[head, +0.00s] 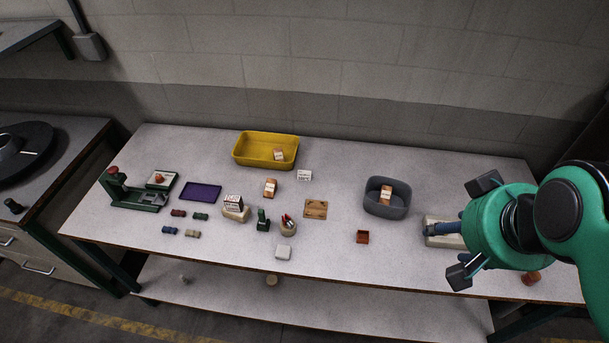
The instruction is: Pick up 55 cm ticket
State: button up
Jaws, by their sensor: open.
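Several candidates for the ticket show, and I cannot read 55 cm on any. A small white printed card (304,175) lies flat on the table behind the middle. Another printed white card (233,202) stands in a cream block (237,214) left of the middle. Orange-and-white labelled pieces lie in the yellow tray (279,154), on the table (270,188) and in the grey bin (386,194). My gripper (468,231) is open at the right side of the table, far from the cards. A pale block (440,240) is partly hidden by it.
A yellow tray (240,153), purple tray (200,183) and green press-like device (125,193) are at the back and left. A grey bin (385,210) stands between my gripper and the cards. A small red-brown box (362,237) lies nearer the front. The back right is clear.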

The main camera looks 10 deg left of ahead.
jog(key=shift+o, duration=0.3)
jog(key=w+a+r+m+g+p, duration=0.1)
jog(key=w+a+r+m+p, duration=0.1)
jog(key=w, duration=0.6)
jog(key=w+a+r+m+p, duration=0.1)
jog(key=w+a+r+m, duration=0.15)
jog(key=w, duration=0.55)
jog(key=w+a+f+m+g+p, duration=0.15)
jog(key=w+a, duration=0.25)
jog(key=w, duration=0.4)
jog(key=w+a+f+m+g+p, duration=0.1)
jog(key=w+a+f+m+p, duration=0.15)
jog(key=w+a, duration=0.45)
jog(key=w+a+f+m+p, duration=0.2)
jog(key=w+a+f+m, duration=0.4)
jog(key=w+f, duration=0.65)
jog(key=w+a+f+m+g+p, duration=0.1)
jog(key=w+a+f, duration=0.2)
jog(key=a+f, duration=0.3)
jog(key=w+a+f+m+g+p, duration=0.1)
jog(key=w+a+f+m, duration=0.1)
jog(key=a+f, duration=0.4)
notch_tip(320, 180, down, 5)
jog(key=shift+w+f+p, duration=0.1)
jog(key=shift+w+p, duration=0.25)
jog(key=shift+w, duration=0.5)
